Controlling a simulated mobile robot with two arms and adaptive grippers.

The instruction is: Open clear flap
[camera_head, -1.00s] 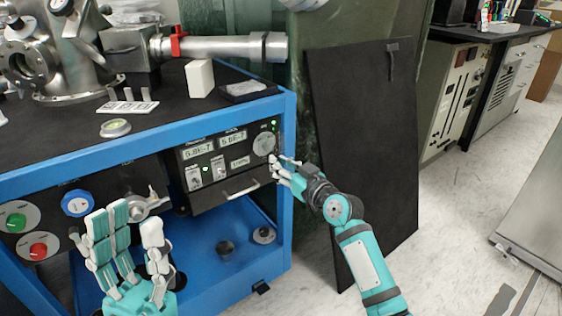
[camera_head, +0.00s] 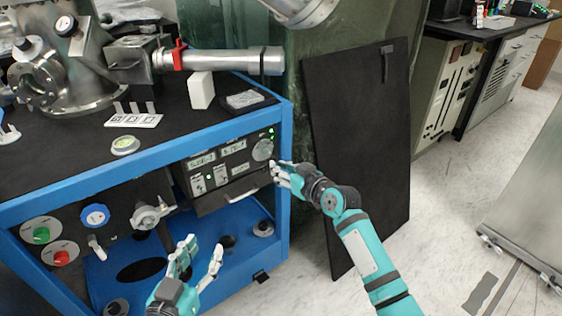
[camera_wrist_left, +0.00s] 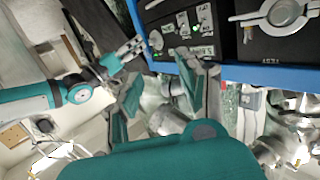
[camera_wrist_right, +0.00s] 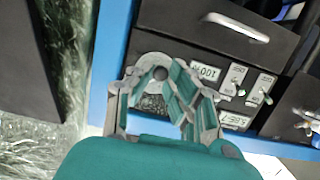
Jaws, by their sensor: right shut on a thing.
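The instrument panel (camera_head: 222,172) sits under the blue-framed bench top, with lit displays, switches and a round grey dial (camera_head: 263,149). I cannot make out a clear flap apart from the panel face. My right gripper (camera_head: 276,171) is at the panel's right edge, just below the dial. In the right wrist view its fingers (camera_wrist_right: 155,80) stand either side of the dial. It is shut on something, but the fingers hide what. My left gripper (camera_head: 202,257) is low in front of the bench, open and empty, its fingers apart. It also shows in the left wrist view (camera_wrist_left: 160,85).
The blue frame (camera_head: 282,190) borders the panel on the right. A black board (camera_head: 362,165) leans behind my right arm. A drawer-like handle (camera_head: 247,188) juts below the panel. Several knobs, including a blue one (camera_head: 95,214), are left. The floor at right is mostly clear.

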